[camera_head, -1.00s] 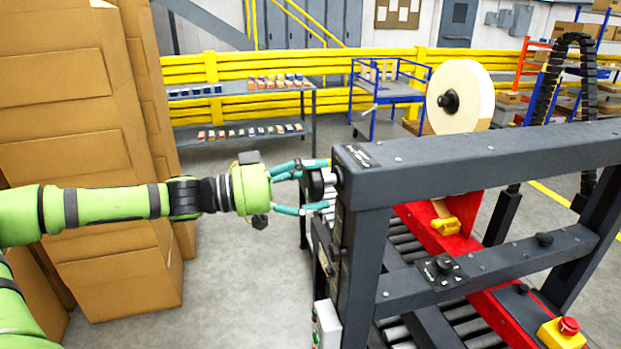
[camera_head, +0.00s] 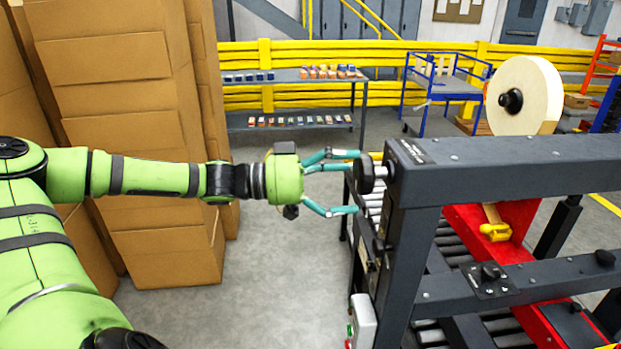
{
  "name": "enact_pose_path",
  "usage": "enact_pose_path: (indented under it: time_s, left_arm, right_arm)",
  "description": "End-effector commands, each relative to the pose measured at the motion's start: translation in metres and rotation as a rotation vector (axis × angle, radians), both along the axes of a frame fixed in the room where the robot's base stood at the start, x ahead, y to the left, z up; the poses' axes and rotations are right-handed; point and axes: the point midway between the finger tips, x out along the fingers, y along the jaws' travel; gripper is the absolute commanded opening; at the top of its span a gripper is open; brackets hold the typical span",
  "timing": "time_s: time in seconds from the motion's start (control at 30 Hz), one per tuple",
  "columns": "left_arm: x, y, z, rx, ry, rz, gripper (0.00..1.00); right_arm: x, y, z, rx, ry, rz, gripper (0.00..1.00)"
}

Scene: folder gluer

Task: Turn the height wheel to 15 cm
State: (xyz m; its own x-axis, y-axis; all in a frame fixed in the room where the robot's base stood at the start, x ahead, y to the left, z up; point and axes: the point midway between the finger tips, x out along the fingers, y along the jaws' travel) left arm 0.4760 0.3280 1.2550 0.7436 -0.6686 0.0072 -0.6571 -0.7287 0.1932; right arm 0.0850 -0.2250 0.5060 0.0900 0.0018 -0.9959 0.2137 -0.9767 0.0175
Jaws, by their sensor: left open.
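The height wheel (camera_head: 364,172) is a dark round knob on a short shaft at the left end of the machine's grey upper beam (camera_head: 510,160). My left gripper (camera_head: 350,182) comes in from the left with its teal fingers open. The upper fingertips are close to the wheel's upper left side, and the lower fingertip is below and left of it. Whether a finger touches the wheel cannot be told. No height scale can be read. My right gripper is not in view.
Stacked cardboard boxes (camera_head: 140,140) stand behind my left arm. The machine carries a tape roll (camera_head: 524,96), a red rail (camera_head: 490,240) and rollers below. A control box (camera_head: 362,322) sits on its lower left side. The grey floor between boxes and machine is clear.

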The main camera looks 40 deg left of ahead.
Motion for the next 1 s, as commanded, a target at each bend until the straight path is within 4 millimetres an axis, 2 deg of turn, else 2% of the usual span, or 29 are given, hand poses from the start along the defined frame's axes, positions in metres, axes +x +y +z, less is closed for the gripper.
enact_pose_path:
  time_s: [0.2, 0.43, 0.87, 1.0]
  left_arm:
    - [-0.037, 0.034, -0.001, 0.006, 0.002, 0.002, 0.93]
    - [-0.060, 0.054, -0.002, 0.003, 0.003, -0.001, 0.93]
    - [-0.064, 0.057, -0.003, 0.003, 0.000, -0.005, 0.93]
    - [-0.051, 0.044, -0.017, 0.075, -0.068, -0.057, 0.93]
  right_arm:
    - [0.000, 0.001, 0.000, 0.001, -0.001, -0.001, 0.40]
    - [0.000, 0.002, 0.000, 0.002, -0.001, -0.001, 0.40]
    - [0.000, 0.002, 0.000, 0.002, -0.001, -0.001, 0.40]
    - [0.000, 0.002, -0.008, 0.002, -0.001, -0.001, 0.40]
